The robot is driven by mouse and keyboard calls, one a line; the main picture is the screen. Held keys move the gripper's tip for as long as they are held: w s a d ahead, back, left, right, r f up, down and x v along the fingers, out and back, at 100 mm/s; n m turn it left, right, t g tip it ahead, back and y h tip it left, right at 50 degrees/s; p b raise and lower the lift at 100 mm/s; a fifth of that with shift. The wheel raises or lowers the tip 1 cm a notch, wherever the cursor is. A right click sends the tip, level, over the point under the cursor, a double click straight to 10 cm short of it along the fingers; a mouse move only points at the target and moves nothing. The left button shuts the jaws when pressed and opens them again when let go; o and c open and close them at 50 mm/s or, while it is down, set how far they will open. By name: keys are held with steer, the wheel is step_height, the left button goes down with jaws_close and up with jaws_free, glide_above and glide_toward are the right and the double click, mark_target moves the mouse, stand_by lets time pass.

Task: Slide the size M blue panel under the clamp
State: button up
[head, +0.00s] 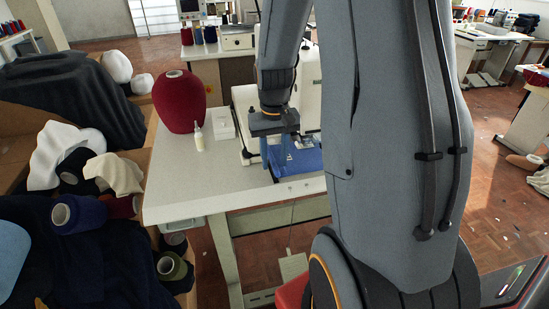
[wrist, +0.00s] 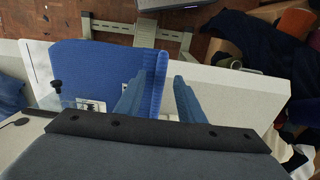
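The blue panel (head: 303,164) lies flat on the worktable at the sewing machine. In the wrist view, the blue panel (wrist: 100,68) has a thick ribbed edge on its right side. The metal clamp (wrist: 92,105) sits at the panel's lower left part; I cannot tell how far the panel lies beneath it. In the head view the clamp (head: 306,142) is partly hidden by my arm. My gripper (wrist: 160,85) is open, its two blue fingers apart with the ribbed edge seen between them. It also shows in the head view (head: 276,160). No size mark is legible.
The pale table (head: 205,179) is clear to the left of my gripper. A dark red yarn cone (head: 180,103), a small white bottle (head: 198,138) and a white box (head: 222,124) stand behind. Boxes with cloth and yarn crowd the left side.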

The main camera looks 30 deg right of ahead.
step_height(320, 180, up, 8)
steer(key=b, duration=0.1)
stand_by(0.6)
steer(key=shift+s+f, duration=0.1)
steer(key=shift+f, duration=0.05)
stand_by(0.4)
